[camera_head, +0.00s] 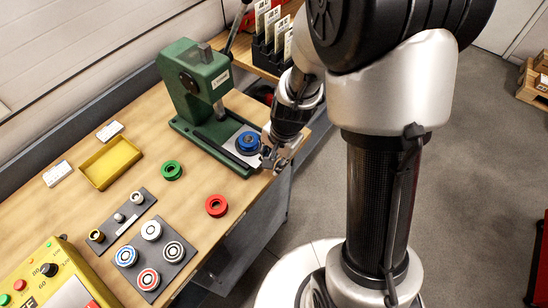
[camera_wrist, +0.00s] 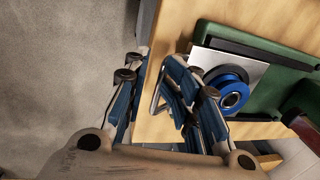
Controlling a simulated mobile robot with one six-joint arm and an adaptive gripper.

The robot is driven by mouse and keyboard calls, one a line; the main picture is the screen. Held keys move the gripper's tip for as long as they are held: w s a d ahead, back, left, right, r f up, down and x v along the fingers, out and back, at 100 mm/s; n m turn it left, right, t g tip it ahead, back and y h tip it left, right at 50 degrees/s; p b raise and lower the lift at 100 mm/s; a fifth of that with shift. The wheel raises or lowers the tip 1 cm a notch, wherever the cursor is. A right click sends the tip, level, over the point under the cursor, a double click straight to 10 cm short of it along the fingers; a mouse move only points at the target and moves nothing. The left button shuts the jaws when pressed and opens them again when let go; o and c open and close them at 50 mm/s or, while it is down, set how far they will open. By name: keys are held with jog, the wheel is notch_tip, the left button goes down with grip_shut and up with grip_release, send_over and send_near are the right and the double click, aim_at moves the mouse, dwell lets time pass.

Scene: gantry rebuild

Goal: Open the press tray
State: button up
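The green press (camera_head: 196,82) stands on the wooden bench. Its press tray, a pale metal plate (camera_wrist: 206,58), lies in the press base with a blue ring (camera_head: 248,143) on it; the ring also shows in the wrist view (camera_wrist: 215,76). My gripper (camera_head: 277,160) is at the tray's front end, beside the bench edge. In the wrist view my gripper (camera_wrist: 155,98) has its fingers apart. A thin silver loop (camera_wrist: 155,103), which looks like the tray's handle, shows between them, close to the right finger. I cannot tell whether they touch. Part of the loop is hidden.
A red ring (camera_head: 216,206), a green ring (camera_head: 171,170) and a yellow bin (camera_head: 110,162) are on the bench left of my gripper. Dark plates with several round parts (camera_head: 158,253) and a yellow control box (camera_head: 50,280) are nearer. Open floor lies right of the bench.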

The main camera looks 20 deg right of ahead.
jog(key=shift+r, duration=0.1)
notch_tip(320, 180, up, 12)
jog(key=s+d, duration=0.1)
jog(key=shift+s, duration=0.4)
jog(key=shift+d+f, duration=0.1)
jog(key=shift+f, duration=0.1)
jog(key=s+r+n+t, duration=0.1)
jog(key=s+r+n, duration=0.4)
jog(key=s, duration=0.2)
jog(key=s+r+n+t+h, duration=0.1)
jog(key=s+r+n+t, duration=0.1)
jog(key=s+r+n, duration=0.3)
jog(key=s+r, duration=0.1)
jog(key=s, duration=0.2)
jog(key=shift+s+a+n, duration=0.25)
jog(key=shift+a+n, duration=0.05)
jog(key=shift+a, duration=0.05)
